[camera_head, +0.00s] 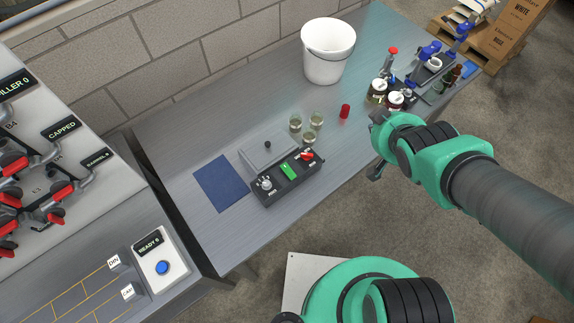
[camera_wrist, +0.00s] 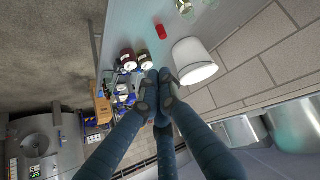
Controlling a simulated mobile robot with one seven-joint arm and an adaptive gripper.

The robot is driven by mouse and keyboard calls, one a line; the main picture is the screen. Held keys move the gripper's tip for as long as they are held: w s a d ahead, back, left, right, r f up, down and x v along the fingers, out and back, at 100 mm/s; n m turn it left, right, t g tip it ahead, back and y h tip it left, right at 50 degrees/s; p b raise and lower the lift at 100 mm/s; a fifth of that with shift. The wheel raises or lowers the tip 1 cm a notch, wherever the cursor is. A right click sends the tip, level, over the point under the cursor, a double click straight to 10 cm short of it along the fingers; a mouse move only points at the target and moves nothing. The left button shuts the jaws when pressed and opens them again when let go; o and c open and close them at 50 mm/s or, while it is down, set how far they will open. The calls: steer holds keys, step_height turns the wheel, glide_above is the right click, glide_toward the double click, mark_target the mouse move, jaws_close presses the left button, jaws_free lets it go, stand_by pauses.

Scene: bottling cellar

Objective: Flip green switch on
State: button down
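The green switch (camera_head: 289,171) sits in the middle of a black control box (camera_head: 265,198) on the grey table in the head view. A silver knob (camera_head: 265,184) is on its left and a red switch (camera_head: 307,156) on its right. I cannot tell the green switch's setting. My gripper is by the table's front edge, right of the box and well apart from it; its fingers are hard to make out in the head view. In the wrist view its dark fingers (camera_wrist: 158,88) come close together, and I see nothing held. The box does not show there.
Behind the box are a grey lidded case (camera_head: 262,150) and several small glasses (camera_head: 296,123). A blue mat (camera_head: 221,184) lies left. A red cup (camera_head: 345,111), a white bucket (camera_head: 328,52) and dark jars (camera_head: 377,90) stand farther right.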

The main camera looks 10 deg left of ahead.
steer(key=s+a+f+n+y, duration=0.2)
steer(key=s+a+f+y, duration=0.1)
steer(key=a+f, duration=0.3)
steer(key=s+a+f+n+g+y, duration=0.1)
steer(key=s+a+f+n+y, duration=0.2)
steer(key=a+f, duration=0.4)
steer(key=s+a+y, duration=0.1)
steer(key=s+a, duration=0.1)
steer(key=a, duration=0.1)
steer(key=shift+s, duration=0.15)
steer(key=shift+a, duration=0.15)
steer(key=b, duration=0.3)
glide_above(287, 171)
steer(key=f, duration=0.4)
steer(key=s+f, duration=0.1)
steer(key=f, duration=0.1)
steer(key=shift+d, duration=0.25)
steer(key=shift+w+a+f+b, duration=0.1)
steer(key=shift+w+f+b, duration=0.1)
steer(key=shift+f, duration=0.35)
steer(key=shift+w+a+f+b, duration=0.1)
steer(key=shift+f+b, duration=0.05)
steer(key=shift+f, duration=0.35)
steer(key=shift+w+a+f, duration=0.1)
steer(key=shift+f, duration=0.75)
